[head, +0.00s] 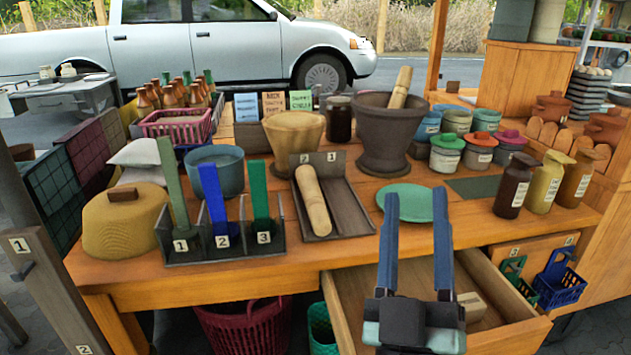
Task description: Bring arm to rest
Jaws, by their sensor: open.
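My gripper (416,195) is in the lower right-centre of the head view. Its two long blue fingers are spread wide apart, with nothing held between them. The fingers overlap the view of the green plate (408,206) on the wooden table (350,247); I cannot tell how high above it they are. The gripper's body covers part of an open drawer (345,318) at the table's front.
A dark mortar (385,135) with a wooden pestle (402,87) stands behind the plate. A second pestle (312,200) lies in a numbered tray (345,208). Bottles (512,187) stand at right, and a numbered rack (222,246) at left. Baskets (243,322) sit below.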

